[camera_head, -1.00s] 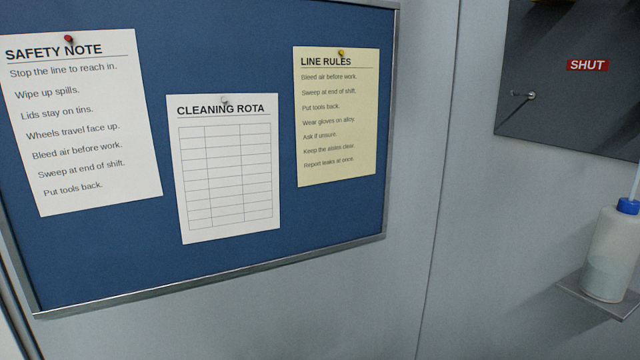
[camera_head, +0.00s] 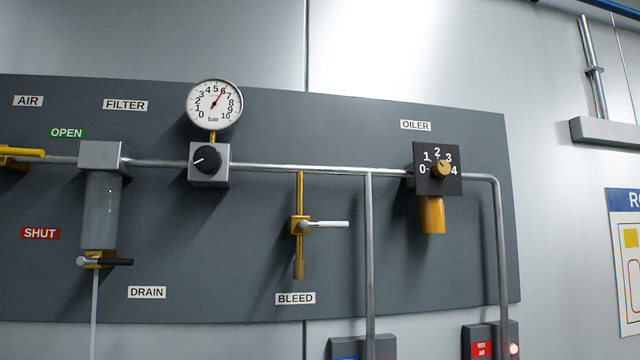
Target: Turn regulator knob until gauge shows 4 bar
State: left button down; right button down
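The regulator knob (camera_head: 207,159) is black and round, on the front of a grey regulator block (camera_head: 222,175) in the left half of the head view. Its white pointer line points left and slightly down. The round white pressure gauge (camera_head: 214,104) stands directly above the block on a short brass stem. Its scale runs from 0 to 10 bar, and its red needle points up and right, at about 6. Neither of my grippers shows in the view. Nothing covers the knob or the gauge face.
The dark panel (camera_head: 260,235) also carries a yellow air lever (camera_head: 22,152), a filter bowl (camera_head: 101,210) with a black drain lever (camera_head: 118,262), a white bleed lever (camera_head: 330,224) and an oiler dial (camera_head: 437,185). Pipes (camera_head: 290,168) run between them. Space before the knob looks clear.

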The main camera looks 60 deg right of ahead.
aim_at(207, 160)
jog(key=z, duration=1.6)
jog(key=k+j+z, duration=0.15)
jog(key=l+u, duration=0.25)
jog(key=l, duration=0.25)
jog(key=l+u, duration=0.25)
jog(key=l, duration=0.3)
